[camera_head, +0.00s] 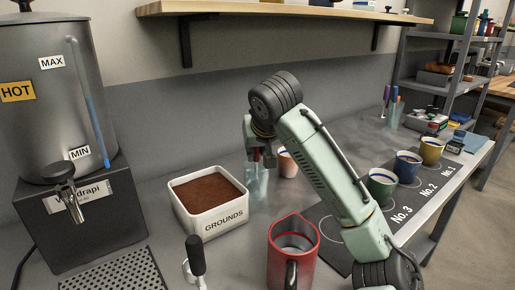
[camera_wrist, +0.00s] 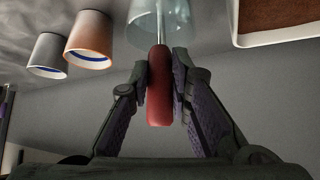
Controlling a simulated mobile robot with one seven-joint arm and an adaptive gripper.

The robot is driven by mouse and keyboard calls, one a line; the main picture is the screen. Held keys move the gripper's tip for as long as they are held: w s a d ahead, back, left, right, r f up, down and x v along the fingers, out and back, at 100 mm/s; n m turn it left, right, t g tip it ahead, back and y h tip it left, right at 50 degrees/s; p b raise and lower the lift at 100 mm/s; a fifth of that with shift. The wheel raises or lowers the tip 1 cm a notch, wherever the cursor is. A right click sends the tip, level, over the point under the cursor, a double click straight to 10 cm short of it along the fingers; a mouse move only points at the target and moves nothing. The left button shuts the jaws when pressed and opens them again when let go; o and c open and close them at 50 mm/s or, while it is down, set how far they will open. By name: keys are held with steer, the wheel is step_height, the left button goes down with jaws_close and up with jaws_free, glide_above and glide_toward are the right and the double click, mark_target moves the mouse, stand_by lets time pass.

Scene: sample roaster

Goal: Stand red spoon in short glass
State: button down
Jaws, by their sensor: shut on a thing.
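The red spoon's handle (camera_wrist: 159,98) is between the two fingers of my gripper (camera_wrist: 160,72) in the wrist view. Its thin metal shaft runs away from the fingers toward the clear short glass (camera_wrist: 143,34). In the head view my gripper (camera_head: 261,157) points down right above the short glass (camera_head: 257,186), which stands on the counter beside the grounds box. The shaft overlaps the glass in the wrist view. I cannot tell how deep its tip is in the glass or whether it touches the bottom. The spoon's bowl end is not clear.
The white grounds box (camera_head: 212,222) is close to the left of the glass. An orange-and-white cup (camera_head: 288,164) stands close to the right. A red jug (camera_head: 291,262) is in front.

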steer(key=c, duration=1.4)
jaws_free()
steer(key=v, duration=1.2)
steer(key=shift+s, duration=0.1)
